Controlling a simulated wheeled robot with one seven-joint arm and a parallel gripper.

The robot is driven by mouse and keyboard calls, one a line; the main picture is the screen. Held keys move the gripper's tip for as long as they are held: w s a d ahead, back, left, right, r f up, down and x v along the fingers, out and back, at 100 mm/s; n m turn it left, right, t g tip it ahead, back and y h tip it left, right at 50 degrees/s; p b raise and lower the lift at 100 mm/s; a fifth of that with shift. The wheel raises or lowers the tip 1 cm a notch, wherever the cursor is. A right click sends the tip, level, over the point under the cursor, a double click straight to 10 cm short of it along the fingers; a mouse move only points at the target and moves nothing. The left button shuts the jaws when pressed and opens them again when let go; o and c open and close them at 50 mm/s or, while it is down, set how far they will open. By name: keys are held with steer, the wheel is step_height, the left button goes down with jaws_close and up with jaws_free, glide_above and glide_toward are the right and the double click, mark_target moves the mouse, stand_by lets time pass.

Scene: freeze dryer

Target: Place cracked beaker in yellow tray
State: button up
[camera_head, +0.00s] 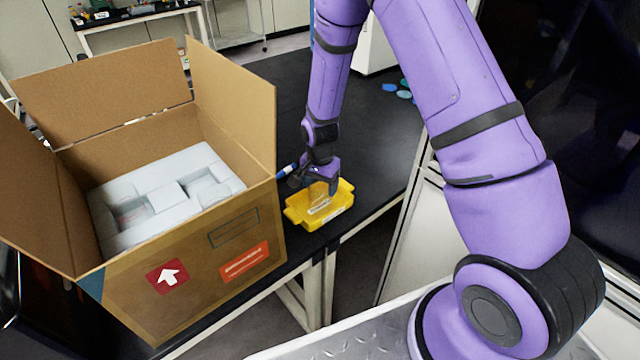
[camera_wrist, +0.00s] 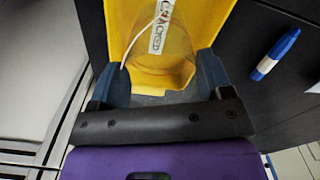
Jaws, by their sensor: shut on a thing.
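The yellow tray (camera_head: 308,221) sits on the black bench to the right of the cardboard box; it also fills the upper middle of the wrist view (camera_wrist: 122,22). The cracked beaker (camera_wrist: 180,68) is clear glass with a white label reading "CRACKED". My gripper (camera_head: 320,188) is over the tray, pointing down. In the wrist view its two dark fingers (camera_wrist: 160,82) are shut on the beaker, one on each side. The beaker is within the tray's outline; I cannot tell whether it touches the tray floor.
A large open cardboard box (camera_head: 240,240) with white foam (camera_head: 165,195) inside stands left of the tray. A blue marker (camera_wrist: 277,54) lies on the bench beside the tray. Blue and green discs (camera_head: 397,90) lie farther back. The bench's front edge is close to the tray.

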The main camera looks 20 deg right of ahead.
steer(key=o, duration=1)
steer(key=shift+c, duration=0.2)
step_height(320, 180, up, 12)
steer(key=shift+r, duration=0.2)
